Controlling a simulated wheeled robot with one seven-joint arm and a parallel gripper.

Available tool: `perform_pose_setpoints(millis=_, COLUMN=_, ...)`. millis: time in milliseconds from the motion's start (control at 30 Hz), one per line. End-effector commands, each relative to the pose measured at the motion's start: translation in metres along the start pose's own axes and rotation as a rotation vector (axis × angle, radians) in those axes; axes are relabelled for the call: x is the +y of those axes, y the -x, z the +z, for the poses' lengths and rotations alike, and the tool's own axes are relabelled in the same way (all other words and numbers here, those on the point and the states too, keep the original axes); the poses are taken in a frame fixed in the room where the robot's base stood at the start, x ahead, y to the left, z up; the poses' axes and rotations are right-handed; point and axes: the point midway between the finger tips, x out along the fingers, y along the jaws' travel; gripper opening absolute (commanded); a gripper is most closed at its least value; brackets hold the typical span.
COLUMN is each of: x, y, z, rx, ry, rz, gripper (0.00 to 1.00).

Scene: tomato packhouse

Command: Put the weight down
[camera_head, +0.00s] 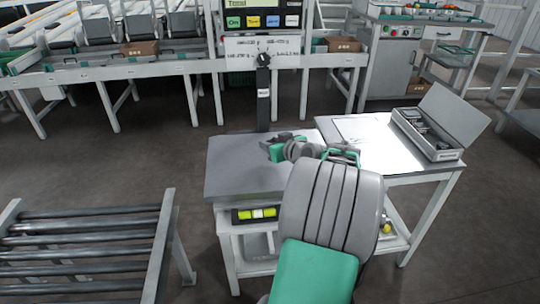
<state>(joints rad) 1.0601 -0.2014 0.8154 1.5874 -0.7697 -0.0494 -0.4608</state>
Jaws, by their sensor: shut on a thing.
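My gripper (272,149) shows small beyond my grey and teal arm, over the right part of a grey flat platform (228,172). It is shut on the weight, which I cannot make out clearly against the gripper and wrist. I cannot tell whether the weight touches the platform. A dark post (263,95) rises behind the platform's far edge. An open grey case (447,154) with dark pieces inside stands on the white table to the right.
A white sheet (358,131) lies on the white table (395,165). A roller conveyor (85,240) stands at the lower left. A sorting line (120,70) with a sign panel (262,48) runs along the back. The platform's left part is bare.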

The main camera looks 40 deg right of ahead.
Motion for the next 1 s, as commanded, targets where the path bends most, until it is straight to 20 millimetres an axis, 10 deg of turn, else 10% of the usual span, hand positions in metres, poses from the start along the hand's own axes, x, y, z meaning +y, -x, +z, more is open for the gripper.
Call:
perform_pose_setpoints(millis=233, x=0.000, y=-0.022, z=0.034, rx=0.001, ry=0.000, rz=0.000, gripper=0.00)
perform_pose_setpoints(millis=967, x=-0.001, y=-0.027, z=0.048, rx=-0.004, ry=-0.003, rz=0.000, gripper=0.00)
perform_pose_setpoints(millis=1000, x=-0.001, y=-0.027, z=0.050, rx=-0.007, ry=-0.005, rz=-0.001, gripper=0.36)
